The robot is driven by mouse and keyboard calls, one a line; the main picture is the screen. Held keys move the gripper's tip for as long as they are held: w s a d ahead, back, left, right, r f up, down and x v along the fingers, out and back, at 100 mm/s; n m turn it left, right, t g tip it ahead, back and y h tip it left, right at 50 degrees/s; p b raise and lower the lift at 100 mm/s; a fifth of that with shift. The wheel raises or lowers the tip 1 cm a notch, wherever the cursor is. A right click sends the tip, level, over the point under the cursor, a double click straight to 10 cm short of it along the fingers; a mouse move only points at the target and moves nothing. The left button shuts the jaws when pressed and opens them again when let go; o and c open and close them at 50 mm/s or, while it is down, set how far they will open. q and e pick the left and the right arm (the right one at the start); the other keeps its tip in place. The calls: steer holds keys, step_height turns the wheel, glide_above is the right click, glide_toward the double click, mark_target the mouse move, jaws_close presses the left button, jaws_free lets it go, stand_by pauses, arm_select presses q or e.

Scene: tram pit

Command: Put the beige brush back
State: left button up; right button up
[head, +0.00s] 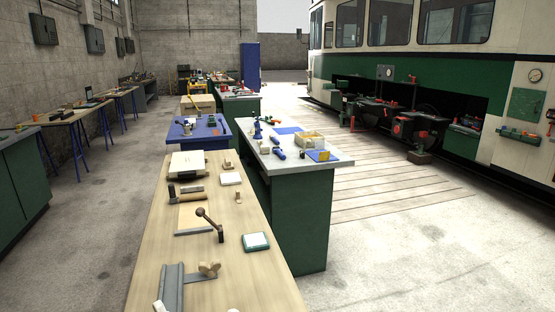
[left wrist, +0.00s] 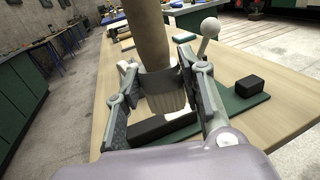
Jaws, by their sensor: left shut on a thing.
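In the left wrist view, my left gripper (left wrist: 160,84) is shut on a brush (left wrist: 150,34) with a thick brown handle, a dark band and pale beige bristles (left wrist: 166,102). The brush stands roughly upright between the fingers, bristles downward. It is above or near a dark green plate (left wrist: 240,106) on a wooden bench; I cannot tell whether the bristles touch anything. Neither gripper shows in the head view. My right gripper is in neither view.
A black block (left wrist: 249,86) and a white ball-ended lever (left wrist: 209,29) stand close right of the brush.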

arm_select(q)
steer(key=shift+s+f+y, duration=0.15)
steer(key=shift+s+y, duration=0.2)
steer(key=shift+y, duration=0.15)
